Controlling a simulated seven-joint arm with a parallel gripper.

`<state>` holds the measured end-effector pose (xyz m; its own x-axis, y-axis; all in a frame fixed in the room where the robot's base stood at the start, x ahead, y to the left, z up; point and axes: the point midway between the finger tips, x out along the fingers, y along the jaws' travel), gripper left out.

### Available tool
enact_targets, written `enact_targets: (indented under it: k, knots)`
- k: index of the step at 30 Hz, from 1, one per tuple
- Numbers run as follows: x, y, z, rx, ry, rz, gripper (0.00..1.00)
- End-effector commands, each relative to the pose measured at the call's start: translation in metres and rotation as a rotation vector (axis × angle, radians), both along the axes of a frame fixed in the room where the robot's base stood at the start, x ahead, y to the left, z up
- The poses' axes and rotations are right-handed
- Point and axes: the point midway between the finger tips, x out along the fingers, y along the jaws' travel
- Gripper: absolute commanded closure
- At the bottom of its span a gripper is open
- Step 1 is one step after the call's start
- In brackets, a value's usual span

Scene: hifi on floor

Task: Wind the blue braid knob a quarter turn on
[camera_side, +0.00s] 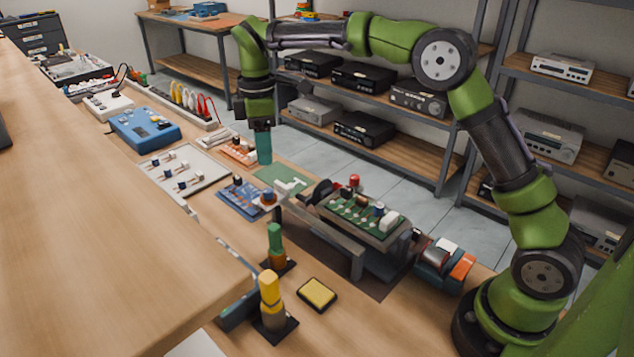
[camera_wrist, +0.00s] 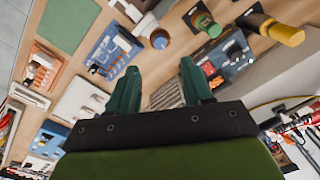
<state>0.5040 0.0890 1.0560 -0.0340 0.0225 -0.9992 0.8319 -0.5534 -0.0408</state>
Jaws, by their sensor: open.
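A green board (camera_side: 350,214) with several coloured caps sits in a dark holder right of centre in the side view. One small cap on it is blue (camera_side: 378,209), with a red one behind it and a white block in front. I cannot tell whether this blue cap is the braid knob. My gripper (camera_side: 264,150) points down above the bench, left of the holder. Its teal fingers (camera_wrist: 160,75) are apart with nothing held between them.
Green-handled (camera_side: 275,240) and yellow-handled (camera_side: 270,290) tools stand upright at the front, beside a yellow pad (camera_side: 317,293). A green mat (camera_side: 283,179) lies near my gripper. A panel with several knobs (camera_side: 183,170) and a blue box (camera_side: 144,128) are further left.

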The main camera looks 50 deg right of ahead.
Motion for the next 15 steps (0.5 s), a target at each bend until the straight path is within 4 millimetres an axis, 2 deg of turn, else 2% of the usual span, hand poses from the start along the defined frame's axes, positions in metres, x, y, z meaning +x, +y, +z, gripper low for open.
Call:
enact_targets:
  k: [1,6,12,15]
  knots:
    - [-0.002,0.000,-0.012,0.001,0.004,-0.001,0.50]
    - [-0.003,0.001,-0.049,0.001,0.004,0.000,0.50]
    - [-0.003,0.002,-0.079,0.001,0.003,-0.001,0.50]
    - [-0.003,0.002,-0.087,0.001,0.001,-0.001,0.50]
